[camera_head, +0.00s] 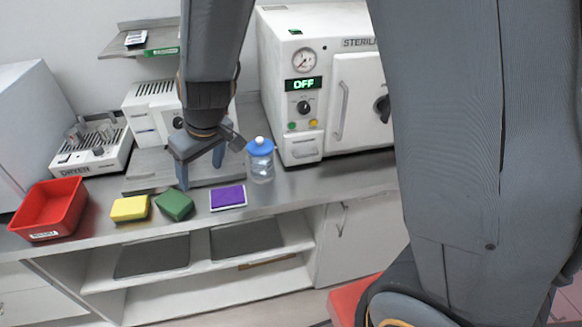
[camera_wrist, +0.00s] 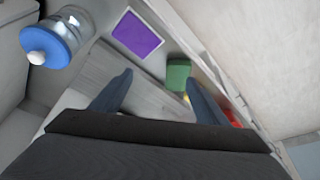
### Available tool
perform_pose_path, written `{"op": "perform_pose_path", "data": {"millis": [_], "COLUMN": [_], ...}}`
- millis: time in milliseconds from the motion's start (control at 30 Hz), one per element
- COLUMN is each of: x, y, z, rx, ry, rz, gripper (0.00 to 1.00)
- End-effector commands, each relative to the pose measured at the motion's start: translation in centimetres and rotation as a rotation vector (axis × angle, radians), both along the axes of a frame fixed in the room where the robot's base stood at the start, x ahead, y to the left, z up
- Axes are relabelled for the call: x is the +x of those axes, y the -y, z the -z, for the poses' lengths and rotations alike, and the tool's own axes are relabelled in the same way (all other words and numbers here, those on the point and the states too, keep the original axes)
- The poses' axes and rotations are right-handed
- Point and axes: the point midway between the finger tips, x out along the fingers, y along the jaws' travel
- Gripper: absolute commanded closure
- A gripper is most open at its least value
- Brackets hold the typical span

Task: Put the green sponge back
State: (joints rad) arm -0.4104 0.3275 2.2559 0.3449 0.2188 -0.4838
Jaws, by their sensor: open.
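The green sponge (camera_head: 174,205) lies on the grey counter near its front edge, between a yellow sponge (camera_head: 130,208) and a purple pad (camera_head: 228,197). In the wrist view the green sponge (camera_wrist: 179,74) shows beyond my gripper's fingertips. My gripper (camera_head: 202,170) is open and empty, above the counter and behind the green sponge, apart from it. In the wrist view the two fingers of my gripper (camera_wrist: 160,82) are spread wide.
A red bin (camera_head: 50,209) stands left of the yellow sponge. A clear bottle with a blue lid (camera_head: 261,162) stands right of my gripper. A white sterilizer (camera_head: 330,80) is at the back right, and a dryer (camera_head: 90,146) at the left. A small shelf (camera_head: 150,43) hangs on the wall.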

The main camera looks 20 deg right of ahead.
Motion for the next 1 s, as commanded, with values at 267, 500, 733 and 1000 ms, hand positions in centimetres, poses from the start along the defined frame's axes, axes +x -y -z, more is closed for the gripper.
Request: {"op": "perform_pose_path", "data": {"millis": [267, 500, 733, 1000], "x": [-6.5, -10.7, -11.0, -10.9], "y": [16.7, 22.2, 22.4, 22.3], "z": [-2.6, -3.0, -2.9, -1.3], "rx": [-0.037, -0.059, -0.061, -0.064], "ry": [-0.1, -0.14, -0.144, -0.156], "rz": [0.397, 0.565, 0.575, 0.573], "gripper": [0.32, 0.32, 0.32, 0.32]}}
